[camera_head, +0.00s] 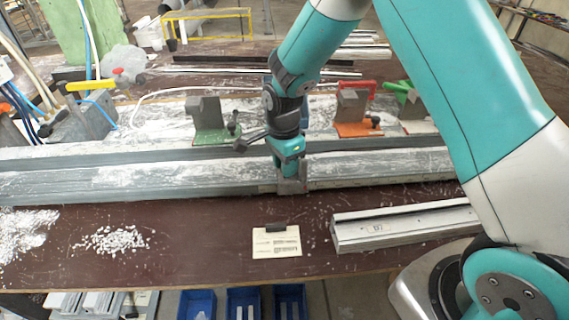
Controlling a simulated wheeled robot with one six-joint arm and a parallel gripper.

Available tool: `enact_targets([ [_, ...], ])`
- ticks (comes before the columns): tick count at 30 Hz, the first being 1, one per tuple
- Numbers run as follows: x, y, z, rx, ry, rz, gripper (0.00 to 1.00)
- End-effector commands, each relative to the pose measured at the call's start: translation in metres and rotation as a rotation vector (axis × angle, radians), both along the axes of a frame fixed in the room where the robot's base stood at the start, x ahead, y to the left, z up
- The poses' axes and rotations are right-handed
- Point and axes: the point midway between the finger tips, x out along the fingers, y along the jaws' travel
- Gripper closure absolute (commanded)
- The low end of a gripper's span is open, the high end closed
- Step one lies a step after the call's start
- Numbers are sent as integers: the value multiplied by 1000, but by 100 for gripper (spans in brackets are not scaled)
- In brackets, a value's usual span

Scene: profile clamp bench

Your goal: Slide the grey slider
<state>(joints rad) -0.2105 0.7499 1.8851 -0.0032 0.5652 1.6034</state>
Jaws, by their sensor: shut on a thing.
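My gripper (289,165) points down at the front of the long metal rail (130,178) in the middle of the bench. It is shut on the grey slider (292,185), a small grey block at the rail's front edge. The gripper covers the upper part of the slider, so the exact contact of the fingers is hard to see. The rail runs left to right across the view, with bare length on both sides of the slider.
Behind the rail stand grey clamp blocks on a green base (217,138) and an orange base (358,129). A loose aluminium profile (400,226) lies front right. A paper card (277,242) and white chips (112,241) lie on the brown bench (200,265).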

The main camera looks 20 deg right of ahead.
Motion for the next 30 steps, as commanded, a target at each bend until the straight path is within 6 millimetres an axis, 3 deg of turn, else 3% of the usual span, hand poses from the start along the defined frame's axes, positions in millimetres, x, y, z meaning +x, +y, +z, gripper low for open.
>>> enact_targets([
  [1,4,0,3,0,-12,-2,100],
  [2,4,0,3,0,-12,-2,64],
  [4,3,0,2,0,-10,-2,48],
  [5,3,1,2,0,-9,0,45],
  [13,1,1,2,0,-4,1,45],
  [17,2,2,10,0,-6,2,45],
  [20,3,2,27,1,-9,2,45],
  [30,8,3,113,1,-11,1,45],
])
